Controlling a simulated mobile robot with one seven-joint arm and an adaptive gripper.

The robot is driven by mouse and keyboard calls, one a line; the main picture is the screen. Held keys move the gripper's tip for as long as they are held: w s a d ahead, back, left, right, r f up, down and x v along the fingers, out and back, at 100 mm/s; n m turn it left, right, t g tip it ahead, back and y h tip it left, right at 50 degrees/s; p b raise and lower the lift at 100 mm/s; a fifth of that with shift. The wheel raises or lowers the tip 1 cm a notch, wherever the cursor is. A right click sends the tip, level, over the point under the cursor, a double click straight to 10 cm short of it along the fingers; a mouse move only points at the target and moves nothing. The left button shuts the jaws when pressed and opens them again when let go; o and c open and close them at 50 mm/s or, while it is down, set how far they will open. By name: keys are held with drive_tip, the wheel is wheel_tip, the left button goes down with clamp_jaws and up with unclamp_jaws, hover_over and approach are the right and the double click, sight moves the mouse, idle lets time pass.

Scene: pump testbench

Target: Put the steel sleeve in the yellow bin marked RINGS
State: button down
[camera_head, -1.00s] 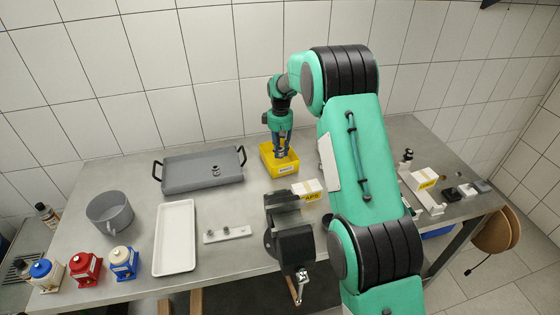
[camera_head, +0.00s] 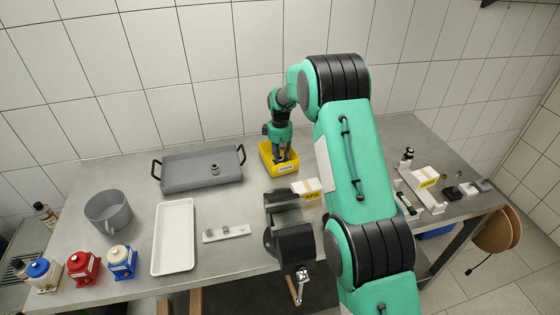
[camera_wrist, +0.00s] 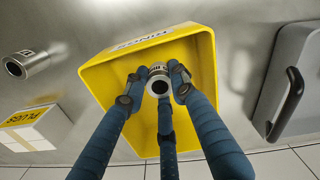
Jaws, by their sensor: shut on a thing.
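The yellow bin (camera_head: 287,170) stands at the back of the bench. It also shows in the wrist view (camera_wrist: 203,62), where its RINGS label faces the top edge and reads upside down. My gripper (camera_head: 281,155) points down into the bin, its fingertips below the rim. In the wrist view its three blue fingers (camera_wrist: 157,82) are shut around the steel sleeve (camera_wrist: 158,74), a short hollow metal cylinder. The sleeve is over the bin's inside; whether it touches the floor I cannot tell. In the head view the fingers hide the sleeve.
A grey tray (camera_head: 190,183) with a small metal part stands left of the bin. A vise (camera_head: 290,240) is in front. The wrist view shows another metal cylinder (camera_wrist: 30,62) on the bench and a box marked PLUGS (camera_wrist: 30,128). A white tray (camera_head: 173,237) lies front left.

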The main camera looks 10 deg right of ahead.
sight(280, 158)
drive_tip(key=shift+f, duration=0.1)
idle(0.3)
drive_tip(key=c, duration=1.4)
unclamp_jaws()
drive_tip(key=shift+c, duration=0.2)
wheel_tip(280, 158, up, 12)
drive_tip(key=p, duration=0.2)
